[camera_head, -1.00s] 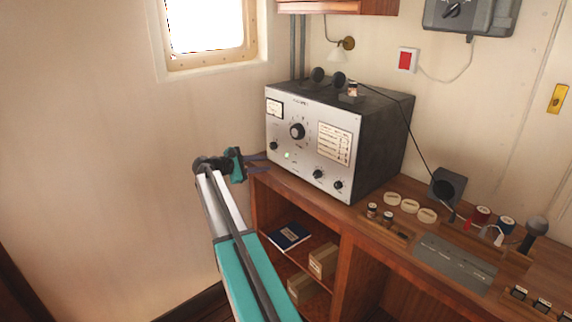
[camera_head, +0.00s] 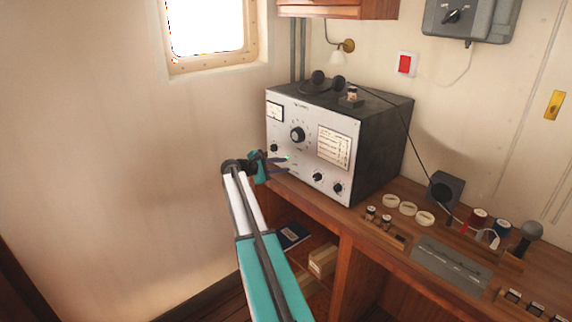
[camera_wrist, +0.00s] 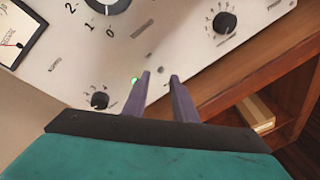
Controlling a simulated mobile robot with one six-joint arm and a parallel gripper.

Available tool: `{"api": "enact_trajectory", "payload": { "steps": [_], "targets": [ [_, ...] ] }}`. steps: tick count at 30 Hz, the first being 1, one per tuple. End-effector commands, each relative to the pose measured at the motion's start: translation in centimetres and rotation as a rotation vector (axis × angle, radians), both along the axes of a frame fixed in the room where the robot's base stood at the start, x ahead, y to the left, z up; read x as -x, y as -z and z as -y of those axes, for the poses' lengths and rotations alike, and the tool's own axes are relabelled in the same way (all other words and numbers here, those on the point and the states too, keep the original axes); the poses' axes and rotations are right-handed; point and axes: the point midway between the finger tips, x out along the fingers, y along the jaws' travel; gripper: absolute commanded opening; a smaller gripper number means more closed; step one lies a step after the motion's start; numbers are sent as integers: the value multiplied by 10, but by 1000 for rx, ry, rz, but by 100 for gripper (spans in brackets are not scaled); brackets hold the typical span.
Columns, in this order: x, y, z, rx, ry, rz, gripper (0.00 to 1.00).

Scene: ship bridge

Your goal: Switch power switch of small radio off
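The small radio (camera_head: 318,115) is a box with a silver front and dark sides on the wooden desk. Its front panel (camera_wrist: 165,30) fills the upper wrist view. A lit green lamp (camera_head: 285,157) is low on the panel and also shows in the wrist view (camera_wrist: 134,80), just left of my left finger. A small toggle-like part (camera_wrist: 160,68), likely the power switch, appears between my fingertips; its position is too small to tell. My gripper (camera_head: 287,164) is at the lower front of the radio. In the wrist view its fingers (camera_wrist: 160,74) are apart, with nothing clearly held.
Round knobs (camera_wrist: 100,100) and (camera_wrist: 224,22) flank my fingers on the panel. A dark headset (camera_head: 338,81) lies on top of the radio. The wall at left is clear.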

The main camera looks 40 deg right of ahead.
Motion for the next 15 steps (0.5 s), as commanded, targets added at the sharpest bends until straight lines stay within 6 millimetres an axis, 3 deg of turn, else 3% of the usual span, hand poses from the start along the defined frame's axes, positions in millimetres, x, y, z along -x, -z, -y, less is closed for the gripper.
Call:
{"api": "enact_trajectory", "payload": {
  "steps": [6,15],
  "targets": [
    [2,6,26,0,1,-1,25],
    [4,11,35,0,0,0,25]
  ]
}}
